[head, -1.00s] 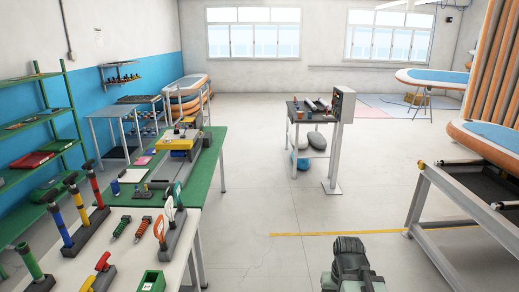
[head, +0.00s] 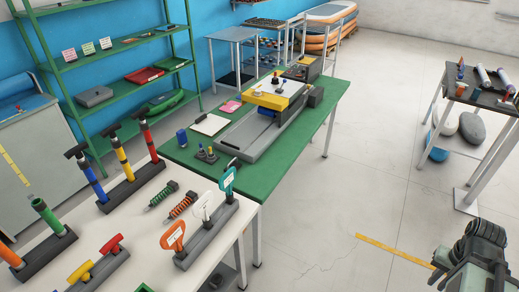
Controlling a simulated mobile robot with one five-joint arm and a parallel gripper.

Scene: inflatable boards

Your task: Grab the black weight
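I cannot single out the black weight with certainty. A small dark block (head: 316,96) sits on the green table (head: 318,118), at the right end of the grey and yellow device (head: 274,94). Small dark pieces with blue tops (head: 207,154) stand at the table's near left part. My gripper (head: 478,246) is at the lower right, over the floor and well apart from the green table. Its fingers are not clear.
A white bench (head: 150,235) in front holds several coloured handles and pumps in racks. Green shelves (head: 110,50) stand at the left wall. A dark-topped stand (head: 470,90) is at the right. Floor between the green table and that stand is clear.

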